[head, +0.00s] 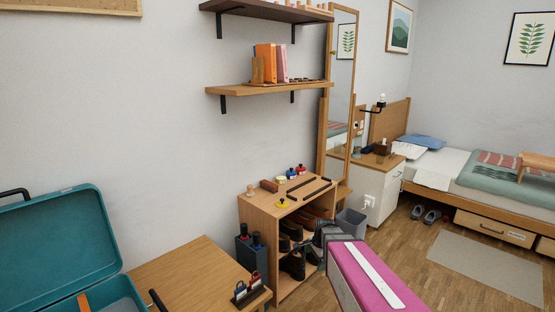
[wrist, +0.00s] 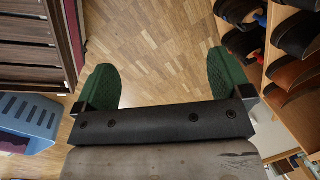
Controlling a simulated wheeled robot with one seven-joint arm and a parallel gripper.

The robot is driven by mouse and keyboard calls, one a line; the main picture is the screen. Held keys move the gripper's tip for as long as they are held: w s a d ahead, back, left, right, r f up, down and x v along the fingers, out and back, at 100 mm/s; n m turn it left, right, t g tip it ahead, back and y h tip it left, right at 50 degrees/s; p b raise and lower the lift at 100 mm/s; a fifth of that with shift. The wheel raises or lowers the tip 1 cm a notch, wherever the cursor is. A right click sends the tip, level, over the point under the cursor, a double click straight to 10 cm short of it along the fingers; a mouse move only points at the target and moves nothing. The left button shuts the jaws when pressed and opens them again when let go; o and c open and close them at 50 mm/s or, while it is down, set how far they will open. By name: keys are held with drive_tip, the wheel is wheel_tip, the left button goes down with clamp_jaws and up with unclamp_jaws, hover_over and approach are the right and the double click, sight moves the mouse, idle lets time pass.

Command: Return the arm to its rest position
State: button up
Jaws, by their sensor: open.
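My gripper (wrist: 164,88) shows in the wrist view with its two green finger pads spread wide apart. It is open, and only the wood floor shows between the pads. In the head view my arm, with a magenta link (head: 372,278), reaches in from the bottom right beside the shoe shelf (head: 262,207). Its dark grey end is in front of the shelf's right side, and the finger pads cannot be made out there. In the wrist view shoes on shelves (wrist: 290,75) stand close to the right of the right pad.
A wooden table (head: 190,270) with an open teal suitcase (head: 62,240) is at the lower left. A grey bin (head: 351,222) and a white cabinet (head: 376,188) stand beyond the shoe shelf. A blue slotted basket (wrist: 28,115) is left of the gripper. Floor is clear toward the rug (head: 485,266).

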drive_tip(key=s+d+r+n, duration=0.1)
drive_tip(key=s+r+n, duration=0.1)
drive_tip(key=s+n, duration=0.4)
drive_tip(key=s+d+r+n+g+h, duration=0.1)
drive_tip(key=s+d+r+n, duration=0.1)
drive_tip(key=s+n, duration=0.4)
drive_tip(key=shift+s+r+n+g+h, duration=0.3)
drive_tip(key=shift+s+n, duration=0.1)
drive_tip(key=shift+s, duration=0.05)
